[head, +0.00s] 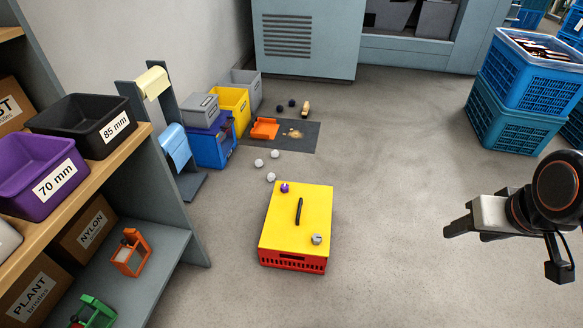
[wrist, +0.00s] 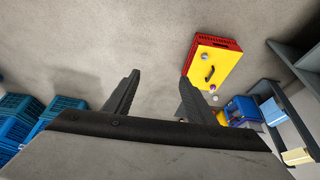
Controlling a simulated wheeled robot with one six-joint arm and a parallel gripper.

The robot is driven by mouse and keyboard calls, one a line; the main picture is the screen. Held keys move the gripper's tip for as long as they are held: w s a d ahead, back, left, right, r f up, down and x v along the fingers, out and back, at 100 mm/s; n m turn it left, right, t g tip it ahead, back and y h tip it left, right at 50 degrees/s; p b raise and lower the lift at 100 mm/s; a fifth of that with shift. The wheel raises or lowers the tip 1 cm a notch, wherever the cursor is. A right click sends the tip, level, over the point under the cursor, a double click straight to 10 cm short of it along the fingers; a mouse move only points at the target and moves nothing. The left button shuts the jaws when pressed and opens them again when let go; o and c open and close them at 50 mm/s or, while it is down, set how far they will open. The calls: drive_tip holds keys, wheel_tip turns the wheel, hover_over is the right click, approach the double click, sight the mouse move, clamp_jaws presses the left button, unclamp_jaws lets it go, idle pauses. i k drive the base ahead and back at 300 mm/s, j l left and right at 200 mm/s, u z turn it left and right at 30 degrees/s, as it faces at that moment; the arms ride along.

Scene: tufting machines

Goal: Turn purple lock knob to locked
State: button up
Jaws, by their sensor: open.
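The purple lock knob (head: 284,187) sits at the far left corner of the yellow lid (head: 312,205) of a red crate on the floor. A pointer mark on the knob is too small to read. In the wrist view, a small purplish spot near the lid's lower end looks like the knob (wrist: 212,87). A grey knob (head: 316,239) sits at the near right corner, and a black handle (head: 299,211) lies between them. My gripper (head: 448,231) is open and empty, well to the right of the crate. In the wrist view its two fingers (wrist: 158,85) stand apart over bare floor.
A grey shelf with a purple bin (head: 40,175) and a black bin (head: 85,122) stands at left. Several white balls (head: 271,177) lie beyond the crate. Blue crates (head: 515,125) are stacked at right. Floor between my gripper and the red crate is clear.

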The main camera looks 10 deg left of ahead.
sight(284, 188)
drive_tip(key=i+j, duration=0.85)
